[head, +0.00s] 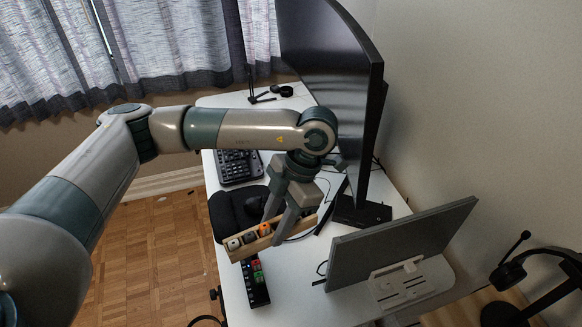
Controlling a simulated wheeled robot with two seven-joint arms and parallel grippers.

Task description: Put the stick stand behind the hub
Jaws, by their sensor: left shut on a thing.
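The stick stand (262,244) is a light wooden block holding several small sticks with grey, black and orange ends. My left gripper (276,226) is shut on it, with the fingers pointing down. The stand appears to be above the desk, tilted in the picture, and its underside is hidden. The hub (257,284) is a black strip with green and red-orange parts, lying near the desk's front edge. The stand is just above the hub's far end in the picture and overlaps it. My right gripper is not in view.
A large monitor (340,75) stands behind my left arm. A second screen (405,243) stands at the right. A keyboard (239,168) and a black mat (228,213) lie along the desk's left edge. White desk (292,290) is clear right of the hub.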

